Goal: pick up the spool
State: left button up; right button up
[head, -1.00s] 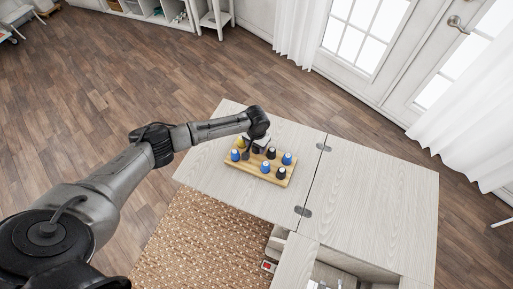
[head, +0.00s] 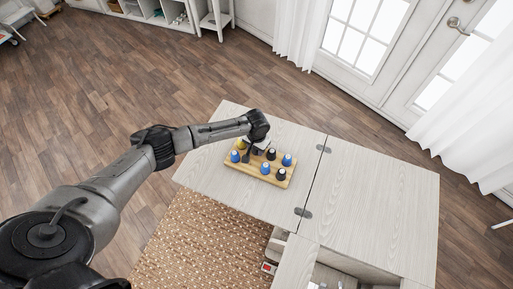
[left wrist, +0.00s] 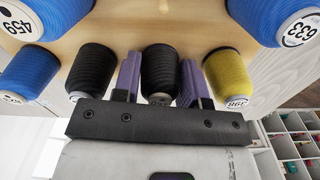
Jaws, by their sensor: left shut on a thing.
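A black spool (left wrist: 160,73) is between the two purple fingers of my left gripper (left wrist: 161,80) in the left wrist view. My left gripper is shut on it. In the head view my left gripper (head: 256,147) is over the back edge of the wooden spool rack (head: 236,167) and hides much of the held spool. In the left wrist view another black spool (left wrist: 91,68) stands to the left and a yellow spool (left wrist: 229,78) to the right, both close beside the fingers. Whether the held spool is clear of the rack cannot be told.
Blue spools (left wrist: 28,73) and more black spools (head: 281,174) stand on the rack. The rack lies on the pale cabinet top (head: 208,166). The right leaf (head: 375,205) is bare. A woven rug (head: 190,240) lies below the front edge.

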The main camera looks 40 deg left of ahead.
pick_arm(q)
jog(key=shift+r, duration=0.65)
jog(key=r, duration=0.2)
jog(key=r+p, duration=0.1)
jog(key=shift+d+r, duration=0.15)
jog(key=shift+d, duration=0.15)
jog(key=d+r+p, duration=0.1)
jog(key=d+r, duration=0.5)
jog(key=d, duration=0.5)
jog(key=shift+r, duration=0.2)
jog(key=shift+r+p, duration=0.1)
jog(key=shift+p, duration=0.25)
